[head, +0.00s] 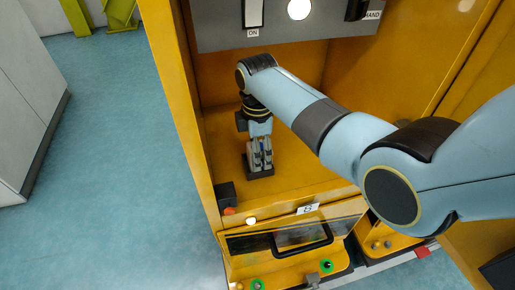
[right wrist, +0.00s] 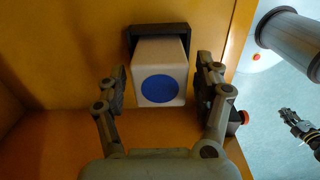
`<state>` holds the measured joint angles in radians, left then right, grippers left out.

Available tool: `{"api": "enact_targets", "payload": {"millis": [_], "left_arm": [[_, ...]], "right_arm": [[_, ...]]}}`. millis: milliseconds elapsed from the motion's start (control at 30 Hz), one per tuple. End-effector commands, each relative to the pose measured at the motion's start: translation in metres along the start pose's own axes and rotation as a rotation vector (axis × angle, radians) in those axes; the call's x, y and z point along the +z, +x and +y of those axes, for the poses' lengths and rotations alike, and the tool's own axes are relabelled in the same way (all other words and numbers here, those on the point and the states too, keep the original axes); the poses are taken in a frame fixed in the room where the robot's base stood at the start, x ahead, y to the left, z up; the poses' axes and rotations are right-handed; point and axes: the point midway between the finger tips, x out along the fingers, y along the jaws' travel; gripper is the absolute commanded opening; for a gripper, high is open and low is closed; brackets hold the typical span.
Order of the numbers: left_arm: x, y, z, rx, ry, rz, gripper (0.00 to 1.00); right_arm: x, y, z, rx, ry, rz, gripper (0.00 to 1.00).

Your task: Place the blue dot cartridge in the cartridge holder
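The cartridge (right wrist: 160,62) is a white block with a blue dot on the face toward the camera. Its far end is at the dark holder (right wrist: 158,36), which frames its top and sides; how deep it sits is hidden. My right gripper (right wrist: 165,85) has one finger on each side of the cartridge, with a small gap on both sides, so it is open. In the head view the right gripper (head: 261,158) points down just above the dark holder (head: 260,173) on the yellow cabinet floor, hiding most of the cartridge. A dark gripper, apparently my left (right wrist: 302,128), shows small at the right wrist view's edge.
Yellow walls (head: 183,100) enclose the cabinet on the sides and back. A grey panel (head: 220,35) with a switch hangs above. In front are a tilted panel with a black handle (head: 303,248), a red button (head: 229,211) and green-ringed parts (head: 326,266). Open blue floor lies left.

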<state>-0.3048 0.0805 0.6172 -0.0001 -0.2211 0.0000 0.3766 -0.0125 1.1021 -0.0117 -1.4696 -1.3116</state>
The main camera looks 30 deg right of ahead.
Motion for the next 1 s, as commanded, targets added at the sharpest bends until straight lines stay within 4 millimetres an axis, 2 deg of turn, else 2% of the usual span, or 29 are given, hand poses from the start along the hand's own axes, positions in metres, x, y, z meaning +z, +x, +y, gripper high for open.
{"api": "enact_targets", "payload": {"millis": [233,367,800,1000], "left_arm": [[-0.003,0.0,0.0,0.0,0.0,0.005,0.0],[-0.006,-0.003,0.0,0.0,0.0,0.008,0.0],[-0.01,-0.018,-0.001,0.0,-0.001,0.014,0.0],[-0.01,-0.019,-0.001,0.0,-0.001,0.014,0.0]], "right_arm": [[0.0,-0.001,0.0,0.0,0.0,0.0,0.7],[0.0,-0.011,0.001,0.002,0.0,0.0,0.7],[0.0,-0.102,0.001,0.002,0.0,0.001,0.7],[0.0,-0.121,0.0,0.0,0.0,0.0,0.7]]}}
